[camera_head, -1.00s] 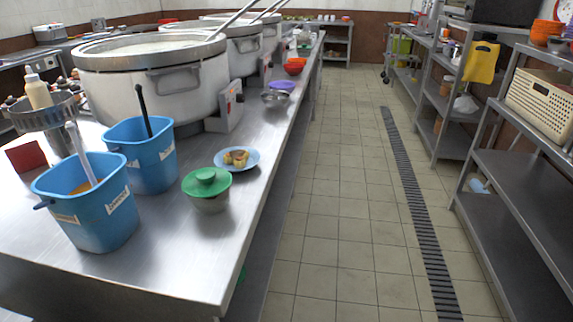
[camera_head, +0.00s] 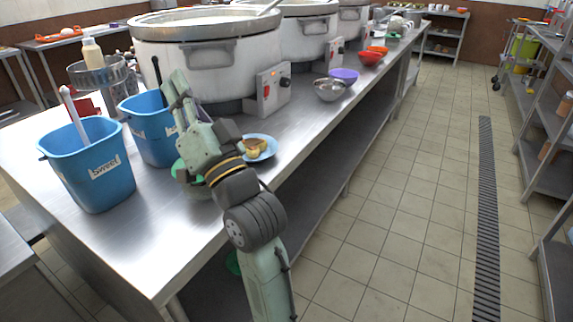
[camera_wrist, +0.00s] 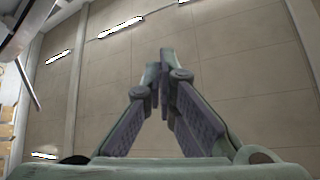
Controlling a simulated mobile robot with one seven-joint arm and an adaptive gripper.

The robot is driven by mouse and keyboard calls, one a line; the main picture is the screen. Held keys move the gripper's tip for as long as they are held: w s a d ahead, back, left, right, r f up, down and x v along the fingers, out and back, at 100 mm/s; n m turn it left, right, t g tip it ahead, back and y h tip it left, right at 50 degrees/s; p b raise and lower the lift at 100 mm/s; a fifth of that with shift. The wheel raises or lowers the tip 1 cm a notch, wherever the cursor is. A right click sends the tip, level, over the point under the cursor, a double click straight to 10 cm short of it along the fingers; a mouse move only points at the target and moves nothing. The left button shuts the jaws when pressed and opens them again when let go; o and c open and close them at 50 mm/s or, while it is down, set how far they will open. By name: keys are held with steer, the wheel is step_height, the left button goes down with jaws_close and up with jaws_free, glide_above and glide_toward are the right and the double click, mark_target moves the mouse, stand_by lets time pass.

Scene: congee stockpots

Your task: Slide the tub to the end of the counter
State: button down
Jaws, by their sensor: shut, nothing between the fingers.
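Two blue tubs stand on the steel counter (camera_head: 165,238). The front tub (camera_head: 92,180) has a white label and a light handle sticking out. The rear tub (camera_head: 146,137) holds a dark handle and is partly behind my arm. A small green-lidded tub (camera_head: 179,170) is mostly hidden by my arm, to the right of the blue tubs. My gripper (camera_head: 172,84) points up above the counter, in front of the rear blue tub in the picture. In the wrist view my gripper (camera_wrist: 167,56) is shut and empty, aimed at the ceiling.
A blue plate of food (camera_head: 270,149) lies just right of my arm. Large stockpots (camera_head: 205,70) line the back of the counter. Metal (camera_head: 328,95), purple (camera_head: 344,76) and red (camera_head: 370,59) bowls stand farther along. The tiled aisle (camera_head: 410,190) is clear.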

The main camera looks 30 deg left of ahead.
steer(key=w+d+f+m+g+h, duration=0.1)
steer(key=w+f+m+h, duration=0.1)
steer(key=f, duration=0.6)
steer(key=w+d+f+m+g+h+b, duration=0.1)
steer(key=w+d+f+m+h, duration=0.1)
steer(key=w+f+m, duration=0.3)
steer(key=w+d+f+m+g+h+b, duration=0.1)
steer(key=w+d+f+m+h, duration=0.1)
steer(key=f, duration=0.9)
steer(key=shift+w+f+m+g+h, duration=0.15)
steer(key=shift+w+m+g+h, duration=0.15)
steer(key=shift+w+m, duration=0.55)
steer(key=shift+w+a+f, duration=0.1)
steer(key=shift+a, duration=0.05)
steer(key=p+x, duration=0.1)
steer(key=x, duration=0.8)
steer(key=shift+a+p, duration=0.2)
steer(key=shift+p, duration=0.2)
